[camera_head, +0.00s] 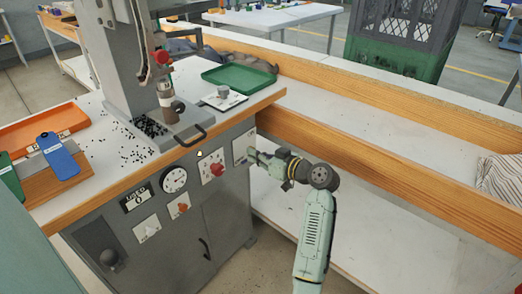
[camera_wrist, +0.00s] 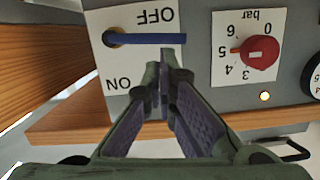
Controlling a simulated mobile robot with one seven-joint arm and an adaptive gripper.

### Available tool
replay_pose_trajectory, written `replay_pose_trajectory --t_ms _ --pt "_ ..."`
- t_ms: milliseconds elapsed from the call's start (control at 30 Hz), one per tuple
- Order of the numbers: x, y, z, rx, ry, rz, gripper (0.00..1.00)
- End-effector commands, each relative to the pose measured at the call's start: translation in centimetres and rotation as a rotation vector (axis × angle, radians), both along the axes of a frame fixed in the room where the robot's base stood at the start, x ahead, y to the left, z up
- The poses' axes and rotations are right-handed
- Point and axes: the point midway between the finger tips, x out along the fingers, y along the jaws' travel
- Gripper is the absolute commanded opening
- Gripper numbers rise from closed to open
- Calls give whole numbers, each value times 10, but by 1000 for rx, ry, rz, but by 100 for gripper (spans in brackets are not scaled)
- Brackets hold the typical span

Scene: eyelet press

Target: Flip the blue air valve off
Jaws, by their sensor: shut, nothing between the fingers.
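The blue air valve lever (camera_wrist: 150,39) is a thin bar on a white plate (camera_wrist: 120,62), with its round pivot at the left in the wrist view. It lies level in the picture, just beneath the upside-down OFF label and well above the ON label. My gripper (camera_wrist: 167,56) is shut and empty. Its fingertips are right below the lever's free part in the wrist view; I cannot tell whether they touch it. In the head view my gripper (camera_head: 252,156) is at the valve plate (camera_head: 242,146) on the cabinet's right; the lever is not clear there.
A red pressure knob (camera_wrist: 261,52) sits beside the valve plate; it also shows in the head view (camera_head: 217,169). A gauge (camera_head: 174,180) is farther left. The wooden bench edge (camera_head: 250,103) overhangs the panel. A wooden rail (camera_head: 370,155) runs behind my arm.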

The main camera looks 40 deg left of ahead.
Motion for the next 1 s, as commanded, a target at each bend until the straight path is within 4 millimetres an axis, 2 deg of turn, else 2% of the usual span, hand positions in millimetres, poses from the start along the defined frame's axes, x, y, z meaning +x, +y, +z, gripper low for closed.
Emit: replay_pose_trajectory --t_ms 400,733,1000 --pt "0 1 -3 0 -2 -1 0" --pt "-2 5 -21 -7 -95 -2 0" --pt "-4 6 -16 -12 -142 -1 0"
